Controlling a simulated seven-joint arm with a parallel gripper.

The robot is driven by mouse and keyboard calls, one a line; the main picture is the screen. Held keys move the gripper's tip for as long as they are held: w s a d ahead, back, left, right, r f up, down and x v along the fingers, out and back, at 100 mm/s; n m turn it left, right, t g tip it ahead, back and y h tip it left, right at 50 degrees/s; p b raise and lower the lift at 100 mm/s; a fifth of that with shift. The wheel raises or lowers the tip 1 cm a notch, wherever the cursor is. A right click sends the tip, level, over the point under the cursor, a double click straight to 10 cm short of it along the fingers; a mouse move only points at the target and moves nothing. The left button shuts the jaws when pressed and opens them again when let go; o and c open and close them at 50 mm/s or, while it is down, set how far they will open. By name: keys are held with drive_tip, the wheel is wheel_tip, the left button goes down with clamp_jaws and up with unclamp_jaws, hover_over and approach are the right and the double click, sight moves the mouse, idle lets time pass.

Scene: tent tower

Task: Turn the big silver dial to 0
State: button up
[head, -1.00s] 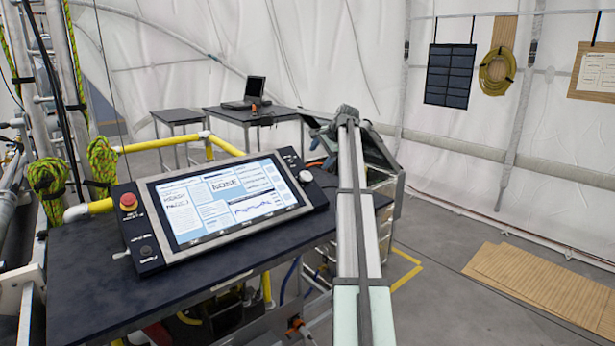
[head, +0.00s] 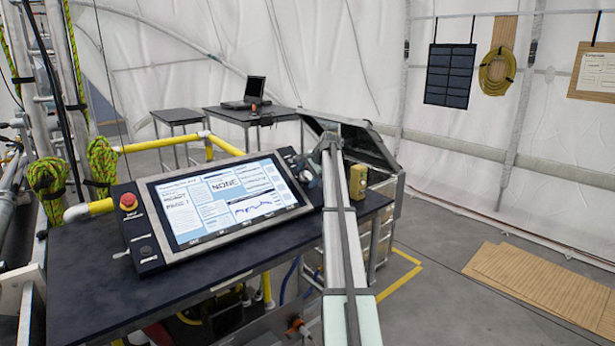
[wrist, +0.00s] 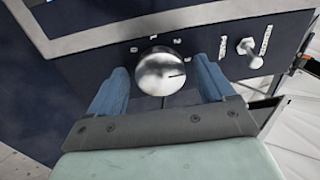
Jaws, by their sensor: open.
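The big silver dial (wrist: 161,72) is a round metal knob on the dark console panel. In the wrist view it sits between the two blue fingers of my gripper (wrist: 160,88), which are apart on either side of it. A gap shows between the dial and each finger. A short dark line on the dial's face points to the right.
A small silver toggle switch (wrist: 250,50) stands right of the dial. The console screen (head: 228,200) is lit, with a red button (head: 128,200) at its left. The table (head: 90,290) is clear at the front left.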

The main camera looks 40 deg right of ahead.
drive_tip(key=shift+c, duration=0.5)
drive_tip(key=c, duration=1)
drive_tip(key=shift+o, duration=0.2)
